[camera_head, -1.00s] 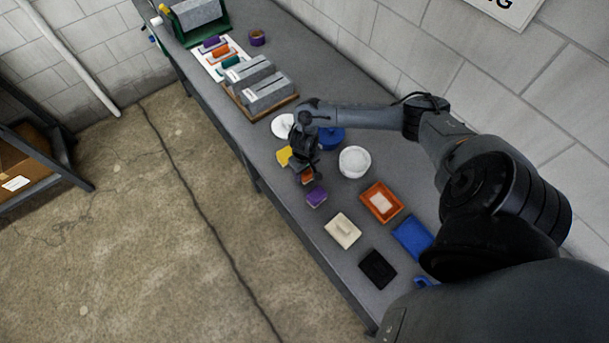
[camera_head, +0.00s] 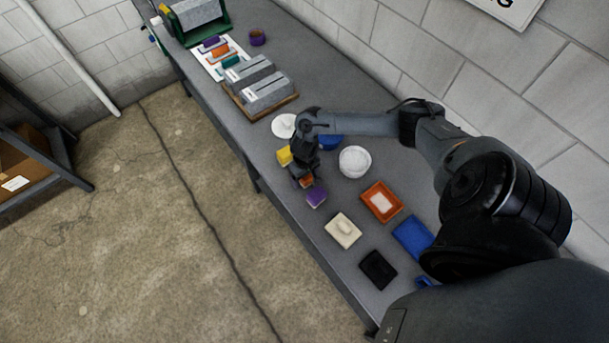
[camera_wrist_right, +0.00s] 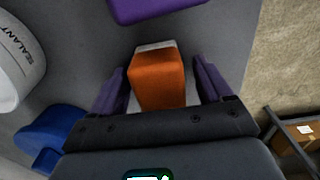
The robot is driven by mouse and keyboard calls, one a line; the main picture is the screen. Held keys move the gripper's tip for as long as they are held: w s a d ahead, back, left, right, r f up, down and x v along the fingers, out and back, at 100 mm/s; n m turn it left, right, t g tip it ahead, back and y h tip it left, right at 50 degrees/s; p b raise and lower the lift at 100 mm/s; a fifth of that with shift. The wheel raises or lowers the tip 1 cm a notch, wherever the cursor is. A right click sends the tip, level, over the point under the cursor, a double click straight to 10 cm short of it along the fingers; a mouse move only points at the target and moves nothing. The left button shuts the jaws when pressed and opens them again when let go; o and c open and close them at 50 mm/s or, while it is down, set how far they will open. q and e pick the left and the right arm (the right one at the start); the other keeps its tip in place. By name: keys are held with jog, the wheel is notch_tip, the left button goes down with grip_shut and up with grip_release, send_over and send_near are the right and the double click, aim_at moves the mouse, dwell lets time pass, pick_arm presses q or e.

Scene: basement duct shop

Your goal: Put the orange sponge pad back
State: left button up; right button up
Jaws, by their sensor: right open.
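The orange sponge pad (camera_wrist_right: 159,78) is a small block with a pale face at its far end. It stands on the grey bench between the open fingers of my right gripper (camera_wrist_right: 159,88), with a gap on each side. In the head view the pad (camera_head: 307,181) is partly hidden by the right gripper (camera_head: 304,176), which is above it. A purple block (camera_head: 316,197) is just in front of it, and a yellow block (camera_head: 284,156) is to its left. My left gripper is not in view.
A white tub (camera_head: 354,162), a blue round item (camera_head: 331,141) and an orange tray (camera_head: 394,213) with a pale inside lie to the right. A cream block (camera_head: 343,231) and a black pad (camera_head: 378,269) are nearer. A white card (camera_head: 211,67) with coloured items is at the far end.

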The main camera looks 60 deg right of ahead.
notch_tip(320, 180, up, 12)
jog(key=shift+f+p, duration=0.25)
jog(key=shift+p, duration=0.55)
jog(key=shift+w+a+r, duration=0.1)
jog(key=shift+a, duration=0.3)
jog(key=w+a+n+t+y, duration=0.2)
jog(key=a+n+t, duration=0.45)
jog(key=a, duration=1.75)
jog(key=s+d+r+g+h, duration=0.1)
jog(key=s+d+r+g, duration=0.1)
jog(key=s+r, duration=0.5)
jog(key=s+g, duration=0.1)
jog(key=s, duration=0.4)
jog(key=shift+s+d+r+h, duration=0.15)
jog(key=shift+s+r+h, duration=0.1)
jog(key=shift+h, duration=0.15)
jog(key=shift+n, duration=0.25)
